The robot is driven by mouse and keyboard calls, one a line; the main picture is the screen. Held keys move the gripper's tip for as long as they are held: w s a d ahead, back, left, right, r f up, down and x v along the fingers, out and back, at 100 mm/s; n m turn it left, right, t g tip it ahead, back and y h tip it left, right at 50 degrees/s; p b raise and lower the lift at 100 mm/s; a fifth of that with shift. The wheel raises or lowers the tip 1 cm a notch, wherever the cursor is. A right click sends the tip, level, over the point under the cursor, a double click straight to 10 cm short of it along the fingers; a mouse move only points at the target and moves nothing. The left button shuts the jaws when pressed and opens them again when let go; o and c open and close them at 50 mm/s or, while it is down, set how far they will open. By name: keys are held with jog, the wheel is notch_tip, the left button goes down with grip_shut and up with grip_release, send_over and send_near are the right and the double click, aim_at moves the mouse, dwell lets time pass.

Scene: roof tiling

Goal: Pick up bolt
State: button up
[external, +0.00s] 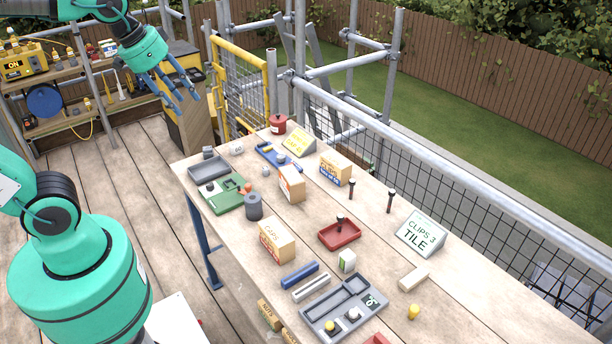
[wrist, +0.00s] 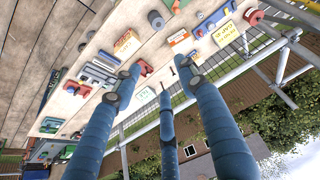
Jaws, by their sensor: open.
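Two dark, bolt-like pieces stand upright on the wooden table (external: 300,215), one at its middle (external: 351,181) and one a little to the right (external: 390,201). A third dark bolt-like piece (external: 340,221) stands in a small red tray (external: 341,236). I cannot tell which of these is the bolt of the task. My gripper (external: 178,98) is open and empty, high up beyond the table's far left end, well apart from these pieces. Its blue fingers (wrist: 160,84) spread across the wrist view, with the tabletop tilted behind them.
The table also holds cardboard boxes (external: 277,240), a grey tray (external: 343,306), a green tray (external: 223,196), a dark grey cylinder (external: 254,207) and a "CLIPS 3 TILE" sign (external: 421,233). Scaffold rails and mesh (external: 440,190) run along the table's right side.

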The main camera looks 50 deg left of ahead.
jog(key=w+d+r+g+p, duration=0.1)
jog(key=w+d+p, duration=0.1)
jog(key=w, duration=1.4)
jog(key=g+p, duration=0.4)
jog(key=p, duration=0.1)
send_over(352, 181)
notch_tip(352, 181, down, 34)
jog(key=shift+w+n, duration=0.25)
jog(key=shift+n, duration=0.05)
jog(key=shift+f, duration=4.3)
jog(key=shift+f, duration=0.1)
jog(key=shift+s+f, duration=0.15)
jog(key=shift+f, duration=2.35)
